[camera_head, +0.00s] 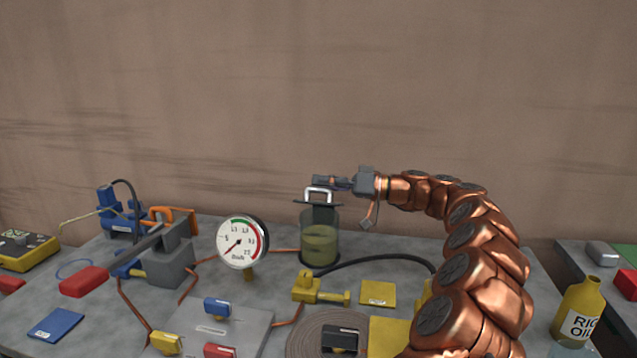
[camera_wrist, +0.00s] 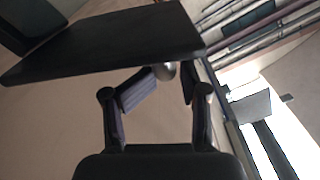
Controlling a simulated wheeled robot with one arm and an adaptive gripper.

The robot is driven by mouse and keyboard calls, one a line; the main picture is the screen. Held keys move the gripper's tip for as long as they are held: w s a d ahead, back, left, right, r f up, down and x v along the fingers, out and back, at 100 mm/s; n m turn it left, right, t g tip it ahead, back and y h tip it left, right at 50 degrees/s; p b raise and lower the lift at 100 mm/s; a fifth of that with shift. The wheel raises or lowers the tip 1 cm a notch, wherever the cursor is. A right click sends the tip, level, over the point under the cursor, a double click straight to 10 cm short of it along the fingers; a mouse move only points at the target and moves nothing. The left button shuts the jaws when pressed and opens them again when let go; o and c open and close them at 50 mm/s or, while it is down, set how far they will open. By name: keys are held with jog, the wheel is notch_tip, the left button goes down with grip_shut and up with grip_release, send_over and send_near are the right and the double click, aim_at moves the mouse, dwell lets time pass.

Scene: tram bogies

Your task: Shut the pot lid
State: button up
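The pot (camera_head: 320,240) is a clear glass vessel with greenish liquid, standing at the back middle of the table in the head view. Its dark lid (camera_head: 303,203) lies roughly level at the pot's top, with a pale loop handle (camera_head: 319,193) on it. I cannot tell whether the lid is fully seated. My gripper (camera_head: 328,183) points left at the handle's height, very close to it. In the wrist view a dark flat plate (camera_wrist: 110,42), probably the lid, covers part of the gripper's fingertips (camera_wrist: 172,78). Whether they touch or hold the handle is unclear.
A round gauge (camera_head: 242,242) stands left of the pot, with a grey vise-like block (camera_head: 170,262) farther left. A black hose (camera_head: 385,259) and a yellow fitting (camera_head: 308,289) lie in front. A yellow oil bottle (camera_head: 578,312) stands at right.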

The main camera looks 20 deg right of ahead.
jog(key=v, duration=1)
jog(key=shift+d, duration=0.15)
jog(key=shift+s, duration=0.1)
jog(key=shift+r+p, duration=0.2)
jog(key=shift+p, duration=0.1)
jog(key=c, duration=0.3)
jog(key=p, duration=0.1)
jog(key=r+p, duration=0.2)
jog(key=p, duration=0.1)
jog(key=shift+w+d+g, duration=0.25)
jog(key=shift+w+g, duration=0.05)
jog(key=shift+w, duration=0.1)
grip_shut()
jog(key=r+p, duration=0.1)
jog(key=p, duration=0.4)
jog(key=w+d+r+g+p, duration=0.1)
jog(key=p, duration=0.4)
jog(key=w+r+g+p, duration=0.1)
jog(key=p, duration=0.4)
jog(key=shift+w+d+r+n+h+p, duration=0.15)
jog(key=shift+d+r+n+h+p, duration=0.15)
jog(key=shift+d+r+h+p, duration=0.1)
jog(key=shift+f+p, duration=0.1)
jog(key=shift+p, duration=0.2)
